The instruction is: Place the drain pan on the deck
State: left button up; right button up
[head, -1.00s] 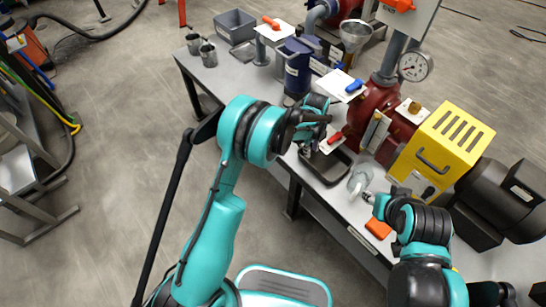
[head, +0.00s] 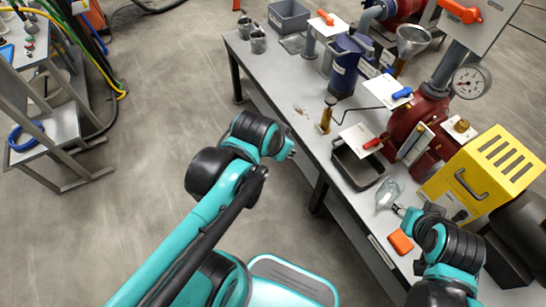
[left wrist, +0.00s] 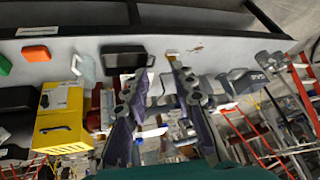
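The drain pan (head: 347,173), a dark rectangular tray with an open top, sits on the grey deck (head: 290,120) below the red pump's card with a red clip. It also shows in the left wrist view (left wrist: 122,57), apart from my fingers. My left gripper (head: 291,151) is off the deck's near edge, left of the pan. Its fingers stand apart and hold nothing in the left wrist view (left wrist: 158,68). My right gripper (head: 400,210) is beside a clear container (head: 387,194) on the deck. Its finger opening is too small to read.
A brass fitting with a dark top (head: 325,119) stands left of the pan. The red pump (head: 403,128) and yellow guard (head: 485,170) are behind and right. An orange block (head: 400,242) lies near the front edge. Bare deck lies left of the brass fitting.

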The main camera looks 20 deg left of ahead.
pick_arm(q)
jog(key=s+n, duration=0.1)
jog(key=s+a+n, duration=0.1)
jog(key=s+f+n, duration=0.1)
jog(key=shift+s+a+f+t, duration=0.1)
jog(key=shift+s+a+t, duration=0.05)
jog(key=shift+s+t, duration=0.25)
dwell(0.9)
jog(key=shift+o, duration=0.9)
jog(key=shift+w, duration=0.2)
